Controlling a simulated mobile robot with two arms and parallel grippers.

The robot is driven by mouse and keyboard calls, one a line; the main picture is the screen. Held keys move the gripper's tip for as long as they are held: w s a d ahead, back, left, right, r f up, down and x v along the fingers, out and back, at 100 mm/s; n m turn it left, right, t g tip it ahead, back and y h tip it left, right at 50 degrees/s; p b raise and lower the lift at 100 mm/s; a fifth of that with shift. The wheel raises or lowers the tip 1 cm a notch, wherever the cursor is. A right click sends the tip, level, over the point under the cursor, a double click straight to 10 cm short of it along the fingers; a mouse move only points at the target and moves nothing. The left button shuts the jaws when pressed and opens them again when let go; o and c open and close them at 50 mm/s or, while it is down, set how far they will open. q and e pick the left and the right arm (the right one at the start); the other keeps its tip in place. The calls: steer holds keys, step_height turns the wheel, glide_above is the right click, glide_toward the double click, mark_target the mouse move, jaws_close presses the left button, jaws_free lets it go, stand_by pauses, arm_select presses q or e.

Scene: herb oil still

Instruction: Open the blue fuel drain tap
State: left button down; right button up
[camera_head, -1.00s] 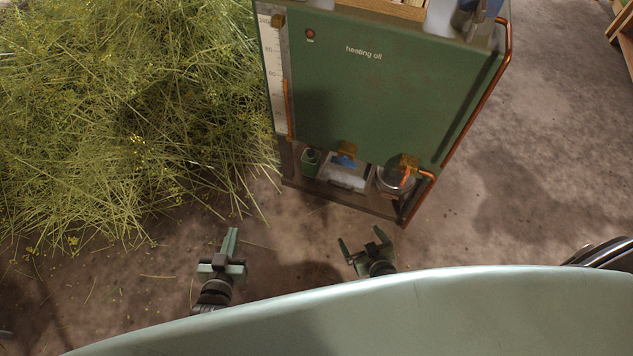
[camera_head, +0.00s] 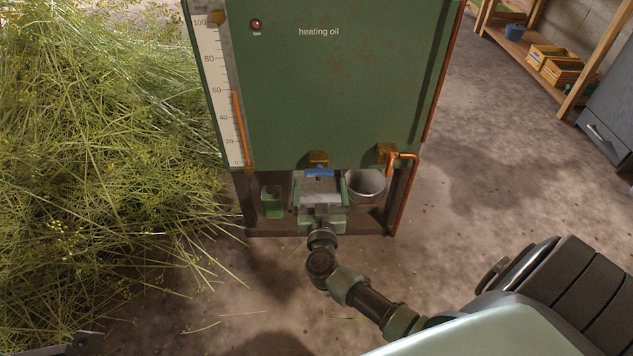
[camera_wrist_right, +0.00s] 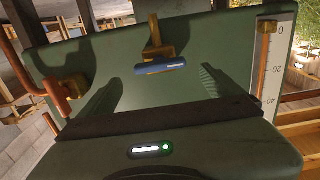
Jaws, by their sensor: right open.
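The blue fuel drain tap (camera_head: 319,172) sits under a brass fitting (camera_head: 318,158) at the lower front edge of the green heating oil tank (camera_head: 340,90). In the right wrist view its blue handle (camera_wrist_right: 161,69) lies crosswise below the brass stem. My right gripper (camera_head: 320,183) is open just in front of the tap. In the wrist view its two fingers stand to the left and right of the handle, with visible gaps on both sides. Whether the fingertips reach as deep as the handle is hard to tell.
A copper pipe with a brass valve (camera_head: 387,153) is right of the tap, above a metal pot (camera_head: 366,186). A green container (camera_head: 271,201) stands on the lower shelf at left. Cut herbs (camera_head: 90,170) fill the left side. Floor at right is clear.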

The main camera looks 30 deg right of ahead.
mark_target(319, 175)
steer(key=b+x, duration=0.1)
steer(key=x, duration=0.3)
steer(key=shift+f, duration=0.15)
steer(key=shift+w+d, duration=0.15)
steer(key=shift+w, duration=0.15)
